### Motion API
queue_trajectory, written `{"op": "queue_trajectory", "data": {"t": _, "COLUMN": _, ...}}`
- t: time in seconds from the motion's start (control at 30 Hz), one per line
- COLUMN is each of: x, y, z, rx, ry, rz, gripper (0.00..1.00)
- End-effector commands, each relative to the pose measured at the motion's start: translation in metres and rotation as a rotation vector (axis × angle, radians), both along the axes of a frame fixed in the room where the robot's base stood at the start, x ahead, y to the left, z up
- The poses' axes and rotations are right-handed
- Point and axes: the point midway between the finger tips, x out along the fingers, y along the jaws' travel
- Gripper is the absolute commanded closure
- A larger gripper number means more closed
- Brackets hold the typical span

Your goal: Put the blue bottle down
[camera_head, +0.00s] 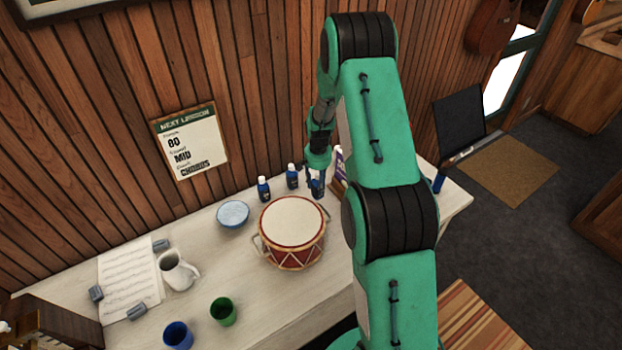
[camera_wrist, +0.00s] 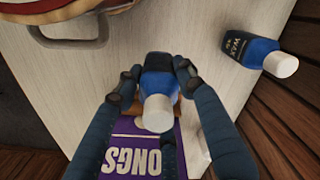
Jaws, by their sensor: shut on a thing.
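My gripper (camera_head: 315,172) is at the back of the white table (camera_head: 255,293), behind the drum. It is shut on a dark blue bottle (camera_head: 317,188). In the wrist view the held blue bottle (camera_wrist: 160,88), with its white cap, sits between the two fingers (camera_wrist: 158,75). It looks about upright; I cannot tell if its base touches the table. Two similar blue bottles with white caps, one at the left (camera_head: 263,189) and one nearer (camera_head: 292,177), stand on the table to the left of my gripper. One such bottle (camera_wrist: 235,50) shows in the wrist view.
A red and white drum (camera_head: 293,232) stands in front of the held bottle. A purple songbook (camera_wrist: 145,155) is close beside it. A light blue bowl (camera_head: 233,214), a white pitcher (camera_head: 178,270) and green (camera_head: 223,311) and blue (camera_head: 177,335) cups stand left. The wood wall (camera_head: 240,120) is behind.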

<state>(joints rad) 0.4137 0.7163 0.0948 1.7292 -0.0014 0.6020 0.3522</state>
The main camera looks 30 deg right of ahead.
Motion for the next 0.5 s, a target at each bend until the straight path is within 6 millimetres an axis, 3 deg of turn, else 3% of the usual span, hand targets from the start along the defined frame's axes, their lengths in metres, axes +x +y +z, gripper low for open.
{"op": "queue_trajectory", "data": {"t": 0.27, "x": 0.006, "y": -0.002, "z": -0.001, "rx": 0.0, "ry": 0.0, "rz": 0.0, "gripper": 1.0}}
{"op": "queue_trajectory", "data": {"t": 0.5, "x": 0.031, "y": -0.013, "z": -0.003, "rx": -0.001, "ry": -0.001, "rz": 0.0, "gripper": 1.0}}
